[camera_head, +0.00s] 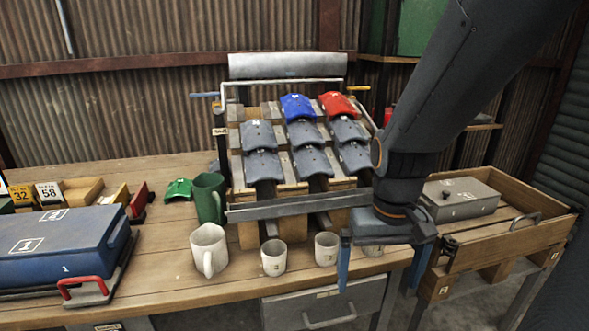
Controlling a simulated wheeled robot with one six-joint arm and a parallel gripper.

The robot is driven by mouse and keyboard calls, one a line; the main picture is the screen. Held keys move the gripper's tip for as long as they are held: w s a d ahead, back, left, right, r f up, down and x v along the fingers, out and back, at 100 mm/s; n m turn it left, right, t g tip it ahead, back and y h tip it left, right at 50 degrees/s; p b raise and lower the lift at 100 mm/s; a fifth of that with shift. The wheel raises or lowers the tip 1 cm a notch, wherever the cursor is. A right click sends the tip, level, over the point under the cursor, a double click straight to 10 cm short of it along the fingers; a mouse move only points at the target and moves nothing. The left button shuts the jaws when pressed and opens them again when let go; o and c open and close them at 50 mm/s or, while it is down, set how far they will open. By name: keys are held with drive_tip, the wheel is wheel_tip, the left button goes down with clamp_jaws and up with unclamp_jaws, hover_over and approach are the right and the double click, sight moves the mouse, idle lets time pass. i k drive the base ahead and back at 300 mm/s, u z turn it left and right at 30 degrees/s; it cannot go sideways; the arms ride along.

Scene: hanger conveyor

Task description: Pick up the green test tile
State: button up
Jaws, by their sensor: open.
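The green test tile (178,189) is a small curved green piece lying on the wooden bench (170,262), just left of a dark green mug (208,198). My gripper (380,280) is at the right, by the bench's front right edge, with its two blue fingers apart and pointing down. It is far to the right of the green tile and not touching it.
A sloped rack (237,140) holds several grey tiles (262,166), a blue tile (297,107) and a red tile (337,104). A white jug (208,249) and cups (273,257) stand in front. A blue case (60,246) is at left, a wooden tray (482,255) at right.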

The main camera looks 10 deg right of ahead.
sight(180, 187)
drive_tip(key=z, duration=2.2)
drive_tip(key=k, duration=1.4)
drive_tip(key=u, duration=2.2)
drive_tip(key=i, duration=1.5)
